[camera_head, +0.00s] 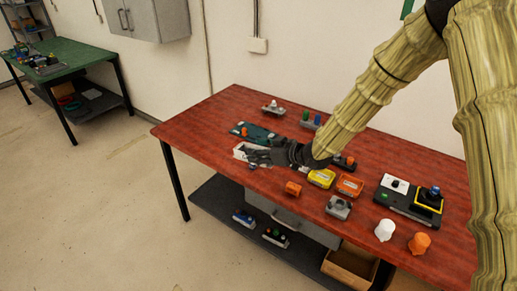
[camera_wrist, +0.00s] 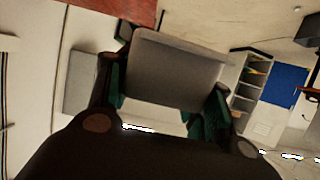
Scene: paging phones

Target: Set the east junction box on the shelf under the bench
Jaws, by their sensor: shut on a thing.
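My gripper (camera_head: 250,155) is shut on a pale grey box (camera_wrist: 178,72), held at the left part of the red bench (camera_head: 205,115). In the head view the box (camera_head: 238,151) shows as a pale shape partly hidden by the fingers; whether it touches the bench top I cannot tell. In the wrist view a broad plain grey face sits between the two fingers. No label shows that it is the east junction box. The dark shelf (camera_head: 212,198) under the bench is visible below, with bare room at its left end.
The shelf bears two small button boxes (camera_head: 243,218) (camera_head: 275,237), a grey cabinet (camera_head: 305,230) and a wooden crate (camera_head: 350,268). A bench leg (camera_head: 175,183) stands at the left. Several devices crowd the bench top, including a dark green plate (camera_head: 262,136) behind my gripper.

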